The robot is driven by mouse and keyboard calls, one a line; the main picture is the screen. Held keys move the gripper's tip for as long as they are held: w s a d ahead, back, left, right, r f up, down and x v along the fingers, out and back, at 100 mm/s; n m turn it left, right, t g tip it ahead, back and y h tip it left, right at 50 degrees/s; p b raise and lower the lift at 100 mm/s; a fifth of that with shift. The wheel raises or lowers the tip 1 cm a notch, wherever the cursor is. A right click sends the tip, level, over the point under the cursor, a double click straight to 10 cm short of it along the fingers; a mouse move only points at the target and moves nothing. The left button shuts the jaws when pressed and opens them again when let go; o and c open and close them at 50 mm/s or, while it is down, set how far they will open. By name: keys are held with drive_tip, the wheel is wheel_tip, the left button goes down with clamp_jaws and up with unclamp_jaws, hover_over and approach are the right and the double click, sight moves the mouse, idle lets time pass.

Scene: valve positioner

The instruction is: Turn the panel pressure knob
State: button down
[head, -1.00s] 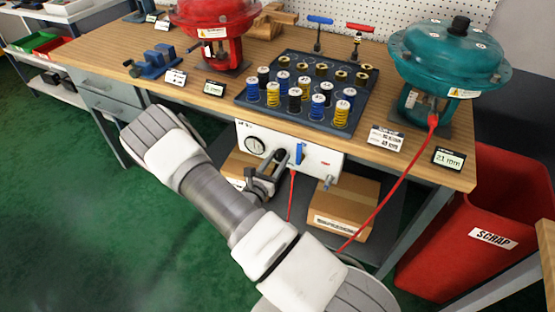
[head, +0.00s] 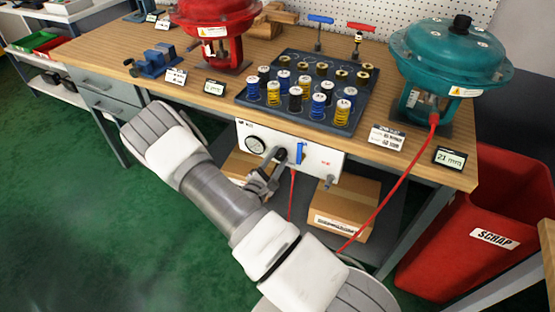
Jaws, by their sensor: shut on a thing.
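The white pressure panel (head: 323,163) hangs under the front edge of the workbench. It carries a round gauge (head: 256,145) at its left, a blue lever (head: 300,152) at its middle and a red mark to the right. My gripper (head: 276,160) is at the panel face between the gauge and the blue lever, shut on the dark pressure knob (head: 281,154). The jaws and my wrist hide most of the knob. My white and grey arm crosses the front from the lower right.
A dark tray (head: 287,118) of several coloured springs sits above the panel. A teal actuator (head: 450,55) and a red actuator (head: 215,25) stand on the bench. A red hose (head: 392,197) hangs at the right, near a red scrap bin (head: 475,225). Cardboard boxes (head: 345,205) sit below.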

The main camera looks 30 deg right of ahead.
drive_tip(key=shift+m, duration=1.2)
drive_tip(key=shift+c, duration=2)
unclamp_jaws()
drive_tip(key=p+v, duration=0.1)
drive_tip(key=v, duration=1.6)
drive_tip(key=shift+a+p, duration=0.2)
drive_tip(key=shift+p, duration=0.1)
drive_tip(key=shift+s, duration=0.15)
